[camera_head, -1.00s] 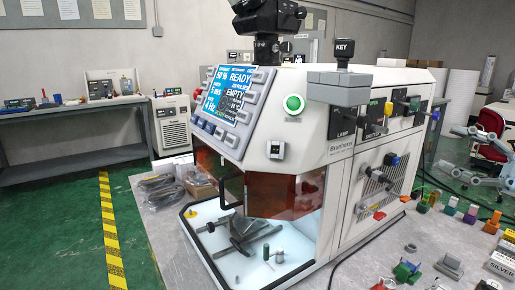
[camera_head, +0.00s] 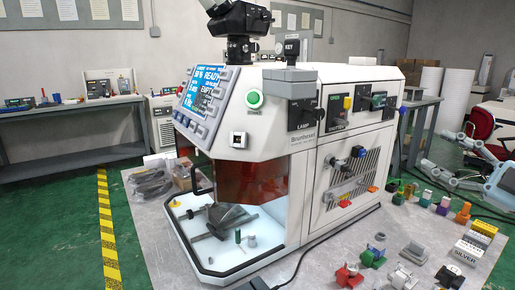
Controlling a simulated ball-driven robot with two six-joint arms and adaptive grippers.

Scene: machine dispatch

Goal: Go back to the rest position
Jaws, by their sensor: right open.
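My right gripper (camera_head: 438,151) comes in from the right edge, with its pale blue-grey fingers spread apart and nothing between them. It shows in front of the floor and a red chair, to the right of the workbench (camera_head: 330,262), and appears clear of the things on it. My left gripper is not in view. A large white laser machine (camera_head: 340,160) stands on the bench, with a lit screen (camera_head: 203,88) and a green button (camera_head: 254,98). The screen reads READY and EMPTY.
The machine's lit chamber floor (camera_head: 225,256) holds grey parts and a small green-topped piece. Several coloured parts, among them a red one (camera_head: 348,276), and a tray labelled SILVER (camera_head: 468,252) lie on the bench's right side. Green floor with a yellow stripe (camera_head: 107,235) is open at left.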

